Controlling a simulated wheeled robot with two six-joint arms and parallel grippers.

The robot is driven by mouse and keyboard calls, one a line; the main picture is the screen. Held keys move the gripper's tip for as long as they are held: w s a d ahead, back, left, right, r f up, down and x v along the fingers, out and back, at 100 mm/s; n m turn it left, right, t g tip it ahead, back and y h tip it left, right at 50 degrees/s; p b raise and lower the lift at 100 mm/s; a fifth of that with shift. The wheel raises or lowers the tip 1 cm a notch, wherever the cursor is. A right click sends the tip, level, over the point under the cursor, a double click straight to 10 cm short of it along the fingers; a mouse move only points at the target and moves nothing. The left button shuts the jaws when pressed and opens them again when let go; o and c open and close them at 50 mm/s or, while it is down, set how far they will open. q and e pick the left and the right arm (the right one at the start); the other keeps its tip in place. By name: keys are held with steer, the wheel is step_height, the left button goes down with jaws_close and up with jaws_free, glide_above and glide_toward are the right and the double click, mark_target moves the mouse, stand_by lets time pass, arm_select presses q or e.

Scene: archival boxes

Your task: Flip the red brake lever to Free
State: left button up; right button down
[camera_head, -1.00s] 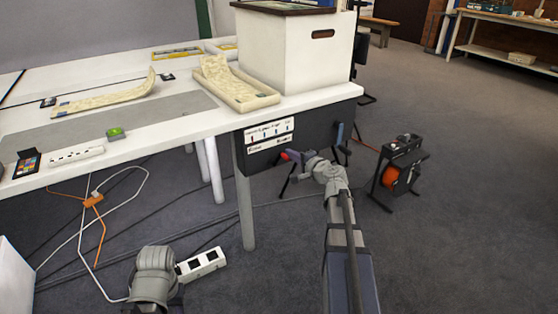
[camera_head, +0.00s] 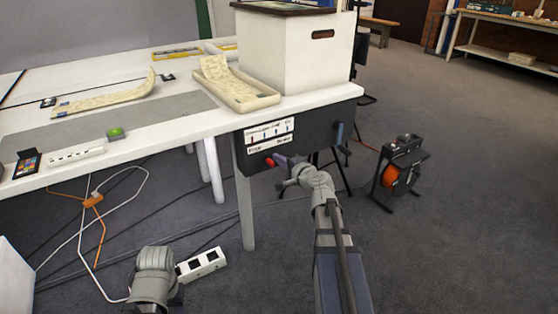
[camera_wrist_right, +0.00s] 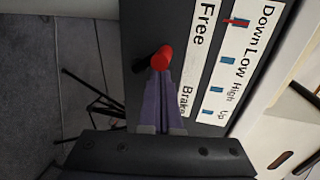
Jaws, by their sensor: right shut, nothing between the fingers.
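The red brake lever (camera_head: 269,162) sticks out from the dark panel (camera_head: 248,184) under the table's front right corner. In the right wrist view, its round red end (camera_wrist_right: 163,57) lies between the "Free" label (camera_wrist_right: 201,25) and the "Brake" label (camera_wrist_right: 185,101). My right gripper (camera_head: 278,161) is shut and empty. In the wrist view its closed fingertips (camera_wrist_right: 160,72) are right at the lever, on its Brake side, and seem to touch it.
A label strip with Down, Low, High and Up (camera_wrist_right: 229,60) sits beside the Free/Brake label. A blue handle (camera_head: 339,133) is at the panel's right end. A white box (camera_head: 292,55) stands on the table above. An orange cable reel (camera_head: 400,172) stands on the floor at right.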

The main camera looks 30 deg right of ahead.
steer(key=s+d, duration=0.2)
steer(key=s, duration=0.4)
steer(key=shift+s+d, duration=0.25)
steer(key=shift+s, duration=0.1)
stand_by(0.5)
steer(key=s+a+f+n+g+y, duration=0.2)
steer(key=a+f+n+g, duration=0.25)
steer(key=a, duration=0.45)
steer(key=s+a+f+n+g+y, duration=0.1)
steer(key=a+f+n+g+y, duration=0.15)
steer(key=a+f+n, duration=0.5)
steer(key=s+a+f+n+g+h, duration=0.55)
steer(key=s+a+g, duration=0.2)
steer(key=s, duration=0.35)
steer(key=s+a+r+n+g+h+p, duration=0.2)
steer(key=s+a+r+n+p, duration=0.3)
steer(key=a+r+p, duration=0.55)
step_height(320, 180, up, 37)
steer(key=s+m+p, duration=0.1)
steer(key=p, duration=3.5)
steer(key=shift+f+m+y+p, duration=0.2)
steer(key=shift+m+y+p, duration=0.1)
steer(key=shift+m, duration=0.05)
